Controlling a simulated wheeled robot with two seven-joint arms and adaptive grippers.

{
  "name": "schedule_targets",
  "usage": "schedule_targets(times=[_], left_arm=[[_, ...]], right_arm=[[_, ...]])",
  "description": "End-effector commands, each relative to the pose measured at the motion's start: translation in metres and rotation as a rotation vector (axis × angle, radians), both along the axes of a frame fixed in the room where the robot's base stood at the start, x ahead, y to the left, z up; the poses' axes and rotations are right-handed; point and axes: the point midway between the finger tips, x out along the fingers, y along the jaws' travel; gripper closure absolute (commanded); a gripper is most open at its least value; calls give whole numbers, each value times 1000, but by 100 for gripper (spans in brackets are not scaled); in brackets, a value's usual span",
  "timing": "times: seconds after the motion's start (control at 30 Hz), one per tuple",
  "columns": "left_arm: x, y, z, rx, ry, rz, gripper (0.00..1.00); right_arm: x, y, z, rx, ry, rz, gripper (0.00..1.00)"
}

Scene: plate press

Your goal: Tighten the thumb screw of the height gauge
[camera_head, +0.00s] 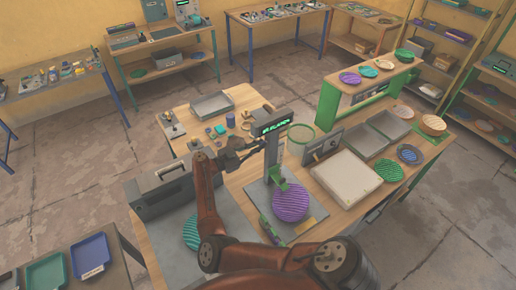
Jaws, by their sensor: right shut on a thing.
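The height gauge stands on the workbench, with a dark head and lit green display (270,125) on an upright grey column (272,158). A green measuring arm (279,177) sits low on the column. A purple ridged plate (291,203) is on the gauge's base, below and right of that arm. My right gripper (257,147) reaches in from the left and is shut at the left side of the gauge, just below the display. What it grips is very small and mostly hidden by the fingers; it is at the place of the thumb screw. My left gripper is not in view.
A dark grey machine (158,192) and a teal plate (190,232) lie left of the gauge. A pale flat block (346,177), grey trays (387,127) and several plates crowd the right. A grey tray (211,105) and small items stand behind my gripper.

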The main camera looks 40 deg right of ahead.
Motion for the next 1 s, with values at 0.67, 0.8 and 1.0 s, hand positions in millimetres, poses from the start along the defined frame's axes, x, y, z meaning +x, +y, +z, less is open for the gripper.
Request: schedule_targets(times=[0.67,0.8,1.0], left_arm=[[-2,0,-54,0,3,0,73],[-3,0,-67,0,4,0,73],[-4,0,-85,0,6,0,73]], right_arm=[[-1,-1,-3,-75,-642,1,100],[-1,-1,-3,-89,-773,0,100],[-1,-1,-3,-110,-952,1,100]])
